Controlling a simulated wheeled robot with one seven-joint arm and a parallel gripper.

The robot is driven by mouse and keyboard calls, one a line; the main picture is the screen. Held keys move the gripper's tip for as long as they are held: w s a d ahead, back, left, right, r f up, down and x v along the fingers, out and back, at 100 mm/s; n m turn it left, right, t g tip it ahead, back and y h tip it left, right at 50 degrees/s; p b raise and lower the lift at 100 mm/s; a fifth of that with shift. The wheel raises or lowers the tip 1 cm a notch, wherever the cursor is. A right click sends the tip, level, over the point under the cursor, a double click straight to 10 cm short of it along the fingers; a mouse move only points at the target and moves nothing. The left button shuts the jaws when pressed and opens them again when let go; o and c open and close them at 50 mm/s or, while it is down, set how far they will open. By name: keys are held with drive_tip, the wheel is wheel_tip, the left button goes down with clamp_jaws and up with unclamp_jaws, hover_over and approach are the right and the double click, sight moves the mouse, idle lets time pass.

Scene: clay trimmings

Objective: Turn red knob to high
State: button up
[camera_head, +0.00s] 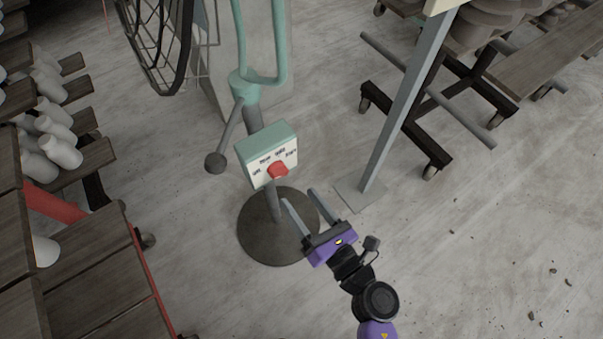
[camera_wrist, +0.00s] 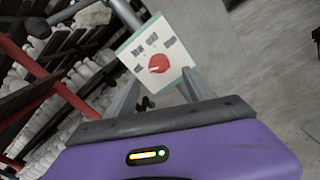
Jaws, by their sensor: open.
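The red knob (camera_head: 278,170) sits on the pale front face of a green control box (camera_head: 266,145) on a stand. Dark labels are printed in a row above the knob; they are too small to read surely. In the wrist view the red knob (camera_wrist: 158,63) is ahead, between the finger directions, with a light pointer mark on it. The box (camera_wrist: 181,52) appears tilted there. My gripper (camera_head: 298,196) is open and empty, below and to the right of the knob in the head view, apart from it. The purple gripper body also shows in the wrist view (camera_wrist: 157,92).
The stand has a round dark base (camera_head: 262,246) and a side handle with a ball end (camera_head: 215,162). A grey post (camera_head: 395,125) stands to the right. Wooden shelves (camera_head: 100,275) with pale pots are at left. Floor at lower right is mostly clear.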

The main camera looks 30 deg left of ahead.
sight(282, 175)
drive_tip(key=shift+n, duration=0.3)
drive_tip(key=x, duration=0.7)
drive_tip(key=shift+w+a, duration=0.1)
drive_tip(key=shift+a, duration=0.3)
clamp_jaws()
drive_tip(key=shift+r, duration=0.1)
